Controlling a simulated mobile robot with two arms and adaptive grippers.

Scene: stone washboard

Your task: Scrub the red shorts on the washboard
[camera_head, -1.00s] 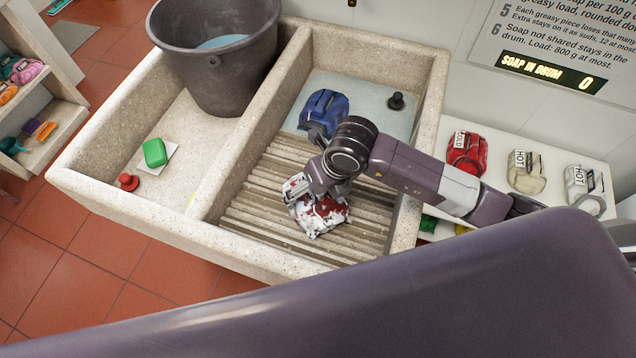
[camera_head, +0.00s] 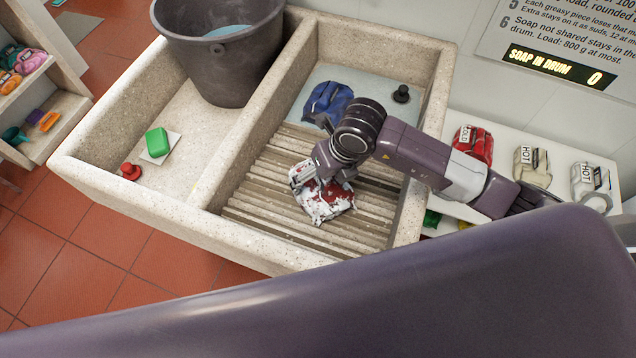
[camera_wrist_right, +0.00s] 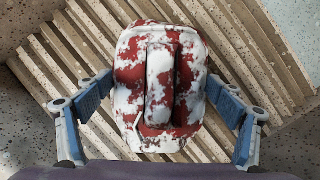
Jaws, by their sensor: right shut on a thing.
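The red shorts (camera_head: 325,200) are a folded bundle largely covered in white suds, with red showing through in patches. They lie on the ridged stone washboard (camera_head: 262,210) in the right basin. In the right wrist view the shorts (camera_wrist_right: 160,88) sit between the two fingers, over the slanting ridges (camera_wrist_right: 75,60). My right gripper (camera_head: 322,180) reaches down from the right and is shut on the shorts; its fingertips are partly hidden. My left gripper is not in view.
A blue garment (camera_head: 327,103) and a black plug (camera_head: 402,93) lie at the basin's far end. A grey bucket (camera_head: 225,65), green soap (camera_head: 157,142) and red plug (camera_head: 130,171) are in the left basin. Labelled bundles (camera_head: 533,165) stand on a white shelf at right.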

